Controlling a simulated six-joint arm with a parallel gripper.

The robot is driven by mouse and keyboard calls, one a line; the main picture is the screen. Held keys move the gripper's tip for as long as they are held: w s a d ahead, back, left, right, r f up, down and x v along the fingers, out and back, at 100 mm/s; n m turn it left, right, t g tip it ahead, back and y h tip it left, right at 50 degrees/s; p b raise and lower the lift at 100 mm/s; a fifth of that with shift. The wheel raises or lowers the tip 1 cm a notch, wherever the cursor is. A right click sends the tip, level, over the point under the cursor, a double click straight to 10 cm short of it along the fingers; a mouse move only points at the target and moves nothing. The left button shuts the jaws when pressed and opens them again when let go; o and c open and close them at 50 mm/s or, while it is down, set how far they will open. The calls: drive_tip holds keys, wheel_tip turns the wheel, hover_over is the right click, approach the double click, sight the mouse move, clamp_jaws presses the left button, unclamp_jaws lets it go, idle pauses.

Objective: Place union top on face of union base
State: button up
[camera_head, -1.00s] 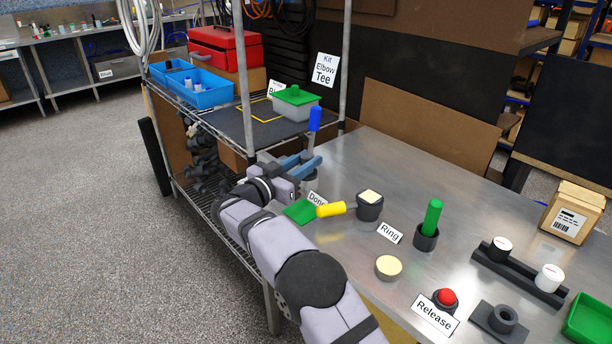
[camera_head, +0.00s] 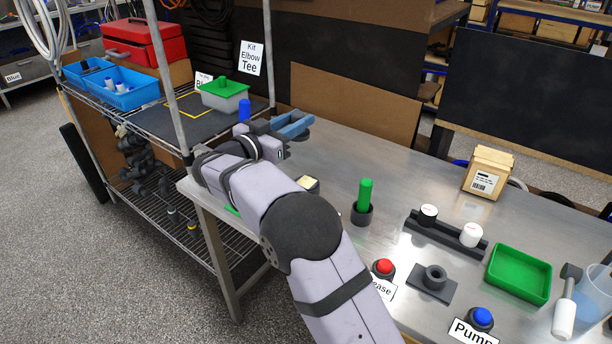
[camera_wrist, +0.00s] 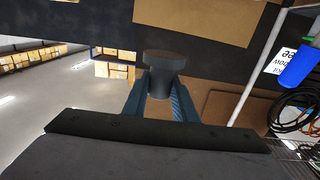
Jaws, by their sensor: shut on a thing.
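My gripper (camera_head: 297,124) is raised above the far left part of the steel table, with its blue fingers pointing right. In the wrist view, the fingers (camera_wrist: 159,100) are shut on a dark grey round piece with a wide flanged end (camera_wrist: 165,62), which looks like the union top. It is hard to make out in the head view. A dark grey square plate with a raised hollow ring (camera_head: 432,280), likely the union base, lies on the table at the front right, well apart from my gripper. The ring's opening faces up.
A green handle (camera_head: 365,194) stands upright in a holder. A blue handle (camera_head: 244,110) rises behind my arm.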

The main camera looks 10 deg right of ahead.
sight(302, 136)
drive_tip(key=shift+s+d+f+g+h, duration=0.15)
drive_tip(key=shift+s+d+f, duration=0.2)
drive_tip(key=shift+f, duration=0.3)
drive_tip(key=shift+s+d+f+g+h, duration=0.1)
drive_tip(key=shift+s+f+g+h, duration=0.05)
drive_tip(key=shift+s+f, duration=0.4)
drive_tip(key=shift+m, duration=0.5)
drive_tip(key=shift+s+d+f+p, duration=0.15)
drive_tip(key=shift+f+p, duration=0.15)
drive_tip(key=shift+f, duration=2.25)
drive_tip(key=shift+s+d+f+p, duration=0.15)
drive_tip(key=shift+f+p, duration=0.1)
drive_tip(key=shift+f, duration=2.3)
drive_tip(key=shift+f, duration=0.2)
drive_tip(key=o, duration=1.1)
drive_tip(key=shift+c, duration=0.2)
drive_tip(key=shift+r, duration=0.15)
